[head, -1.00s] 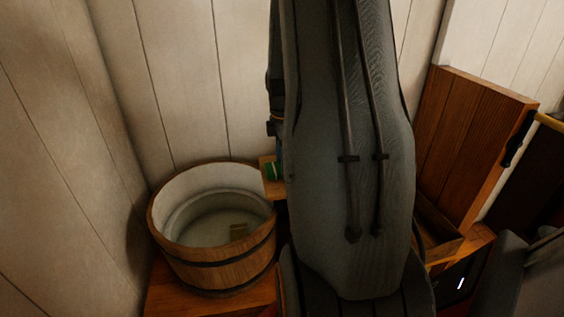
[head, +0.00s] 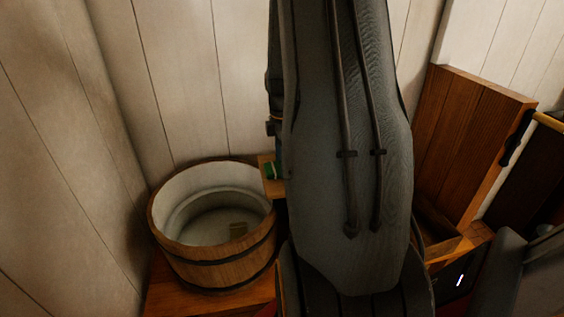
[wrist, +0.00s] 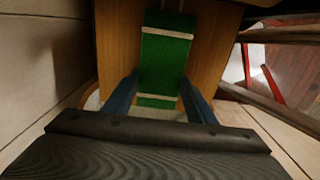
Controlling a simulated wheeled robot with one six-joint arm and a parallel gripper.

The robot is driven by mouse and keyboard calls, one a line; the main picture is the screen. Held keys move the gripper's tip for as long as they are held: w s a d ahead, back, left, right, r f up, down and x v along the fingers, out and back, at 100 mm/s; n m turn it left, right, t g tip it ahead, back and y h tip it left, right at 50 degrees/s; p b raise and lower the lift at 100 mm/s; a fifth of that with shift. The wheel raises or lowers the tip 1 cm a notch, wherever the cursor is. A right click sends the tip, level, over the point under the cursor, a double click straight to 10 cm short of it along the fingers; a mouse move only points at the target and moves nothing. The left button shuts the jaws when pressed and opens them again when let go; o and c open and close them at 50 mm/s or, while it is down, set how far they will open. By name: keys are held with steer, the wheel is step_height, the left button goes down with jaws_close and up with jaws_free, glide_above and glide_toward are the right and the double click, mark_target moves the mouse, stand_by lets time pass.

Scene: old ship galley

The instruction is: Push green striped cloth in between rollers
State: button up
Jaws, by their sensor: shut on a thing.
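The green striped cloth (wrist: 166,62) is a flat green strip with pale cross stripes. In the wrist view it lies against a wooden board (wrist: 211,60). My gripper (wrist: 160,88) has its blue fingers on either side of the cloth, shut on it. In the head view only a small green edge of the cloth (head: 270,170) shows left of my arm, which hides the rest. I cannot clearly make out the rollers; long bars (wrist: 280,35) on a red frame show at the right of the wrist view.
A wooden tub (head: 220,268) stands on a wooden top (head: 165,292) at the left. Plank walls (head: 180,80) close off the back and left. An upright wooden panel (head: 475,140) stands to the right of my arm.

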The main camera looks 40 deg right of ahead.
steer(key=shift+s+d, duration=0.2)
steer(key=shift+d, duration=0.25)
steer(key=shift+s+d+p, duration=0.15)
steer(key=shift+d+p, duration=0.1)
steer(key=shift+p, duration=0.05)
steer(key=shift+s+d+p, duration=0.3)
steer(key=shift+s+d, duration=0.15)
steer(key=shift+d, duration=0.2)
steer(key=o, duration=1.2)
